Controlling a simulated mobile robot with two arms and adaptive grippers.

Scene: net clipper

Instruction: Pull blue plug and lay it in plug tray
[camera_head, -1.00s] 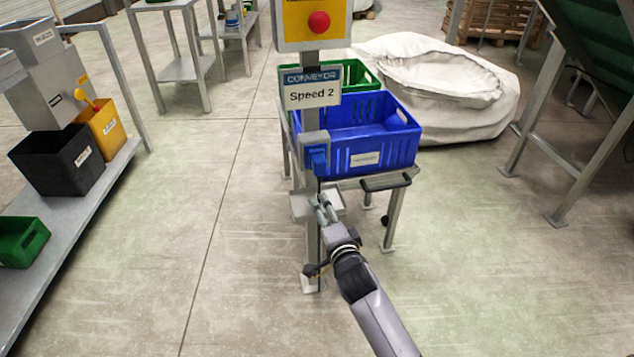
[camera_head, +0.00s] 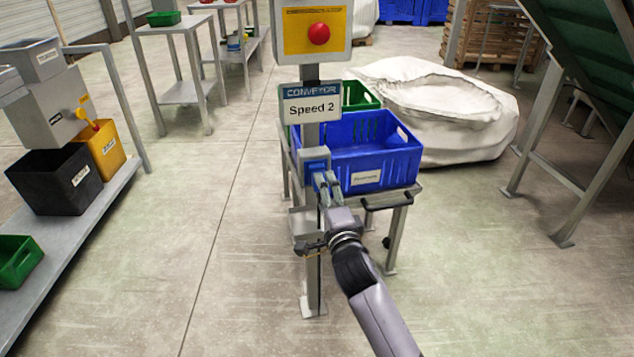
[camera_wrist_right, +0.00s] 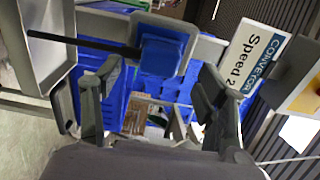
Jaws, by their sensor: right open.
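The blue plug (camera_head: 315,166) sits at the grey socket box on the post, below the "Speed 2" sign. In the right wrist view the plug (camera_wrist_right: 163,50) shows as a blue block with a black cable or bar running left. My right gripper (camera_head: 328,183) is just in front of and below the plug. Its open fingers (camera_wrist_right: 160,78) stand to either side of the plug in the wrist view, with no visible contact. The small grey plug tray (camera_head: 301,222) is on the post below the socket, partly hidden by my gripper. My left gripper is out of view.
A blue crate (camera_head: 400,160) stands on a cart right behind the post, with a green crate (camera_head: 360,93) behind it. The sign (camera_head: 310,103) and red button box (camera_head: 319,35) are above.

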